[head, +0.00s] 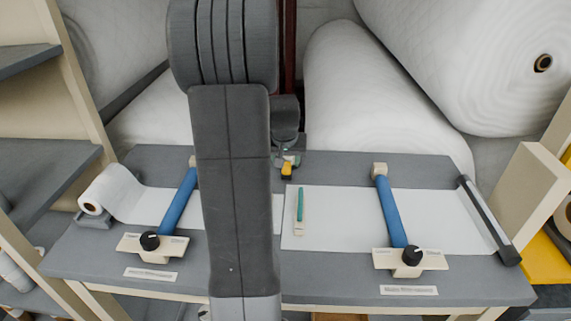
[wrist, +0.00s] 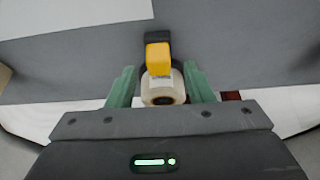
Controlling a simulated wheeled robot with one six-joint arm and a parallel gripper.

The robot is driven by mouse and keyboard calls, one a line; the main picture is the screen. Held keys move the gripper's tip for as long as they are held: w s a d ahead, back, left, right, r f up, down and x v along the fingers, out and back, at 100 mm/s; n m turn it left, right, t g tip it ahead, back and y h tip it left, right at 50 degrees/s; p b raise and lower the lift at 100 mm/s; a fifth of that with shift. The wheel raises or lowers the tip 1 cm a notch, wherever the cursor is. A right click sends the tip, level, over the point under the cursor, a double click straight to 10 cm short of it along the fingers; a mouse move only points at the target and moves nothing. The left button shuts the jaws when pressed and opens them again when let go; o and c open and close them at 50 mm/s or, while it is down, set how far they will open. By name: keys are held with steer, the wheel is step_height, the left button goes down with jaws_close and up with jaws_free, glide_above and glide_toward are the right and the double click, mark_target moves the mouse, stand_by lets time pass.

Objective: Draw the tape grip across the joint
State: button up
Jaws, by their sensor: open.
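The yellow tape grip (head: 287,170) is at the back edge of the grey table, just right of my arm in the head view. In the wrist view the yellow grip (wrist: 158,57) sits in front of a pale tape roll (wrist: 163,90). My gripper (wrist: 160,70) is open, its two green fingers on either side of the roll, with no clear hold on it. A left white sheet (head: 140,205) and a right white sheet (head: 340,215) lie on the table.
Blue bars with black knobs lie across the left (head: 178,200) and right (head: 391,210) sheets. A green-and-cream tool (head: 299,210) lies on the right sheet. A dark bar (head: 488,220) borders the right side. Large white rolls (head: 370,90) stand behind the table (head: 330,292).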

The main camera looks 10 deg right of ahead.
mark_target(287, 165)
steer(key=shift+x, duration=1.5)
steer(key=shift+d, duration=0.1)
steer(key=shift+s, duration=0.1)
jaws_close()
